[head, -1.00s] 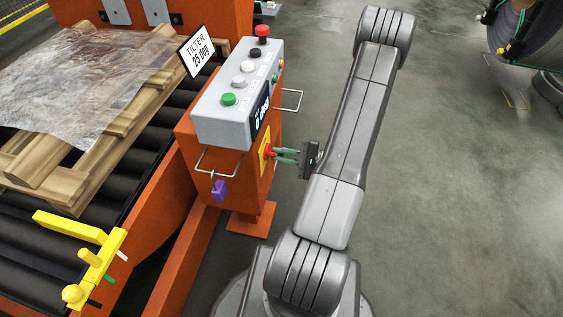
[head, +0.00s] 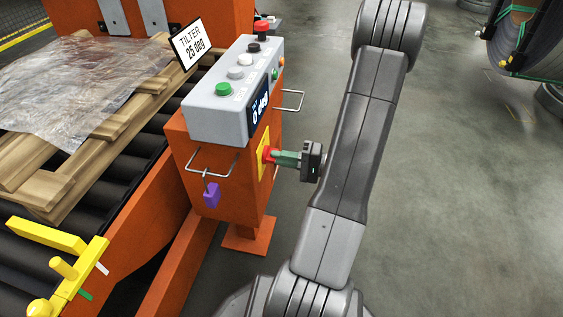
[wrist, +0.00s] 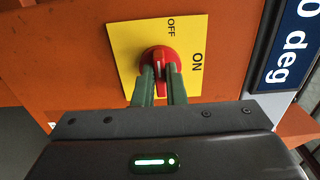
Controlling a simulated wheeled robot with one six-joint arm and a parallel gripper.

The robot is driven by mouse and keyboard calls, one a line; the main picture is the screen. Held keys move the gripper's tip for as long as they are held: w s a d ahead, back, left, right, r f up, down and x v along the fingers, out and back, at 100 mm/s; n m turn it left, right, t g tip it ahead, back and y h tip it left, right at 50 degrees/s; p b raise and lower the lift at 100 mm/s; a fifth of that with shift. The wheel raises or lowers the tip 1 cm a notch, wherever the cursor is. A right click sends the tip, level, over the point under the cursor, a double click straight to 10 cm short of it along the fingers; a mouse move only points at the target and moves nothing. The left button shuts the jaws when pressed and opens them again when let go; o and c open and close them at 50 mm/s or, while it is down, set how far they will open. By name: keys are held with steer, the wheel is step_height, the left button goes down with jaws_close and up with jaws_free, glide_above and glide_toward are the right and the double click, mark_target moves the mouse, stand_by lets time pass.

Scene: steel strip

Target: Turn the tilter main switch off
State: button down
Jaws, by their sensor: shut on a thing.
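The tilter main switch is a red rotary knob (head: 268,154) on a yellow plate (head: 263,145), on the side of the orange pedestal. In the wrist view the knob (wrist: 160,62) shows a raised handle with a white mark. The yellow plate (wrist: 122,40) reads OFF above the knob and ON to its right. The handle lies roughly upright in that picture, its upper end toward the OFF side. My gripper (wrist: 161,84) has its green fingers on both sides of the handle, shut on it. My gripper also shows in the head view (head: 279,157); the fingertips are at the knob.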

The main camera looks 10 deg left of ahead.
stand_by(0.4)
steer(key=c, duration=1.5)
jaws_free()
steer(key=shift+d, duration=0.1)
steer(key=d+p, duration=0.1)
steer(key=d, duration=0.3)
steer(key=d+p, duration=0.1)
steer(key=d, duration=0.4)
steer(key=d+p, duration=0.1)
steer(key=d, duration=0.3)
steer(key=shift+s+d, duration=0.3)
steer(key=shift+d, duration=0.05)
steer(key=a+b, duration=0.1)
steer(key=a, duration=0.3)
steer(key=a+b, duration=0.1)
steer(key=a, duration=0.4)
steer(key=a+b, duration=0.1)
steer(key=a, duration=0.4)
steer(key=shift+w, duration=0.3)
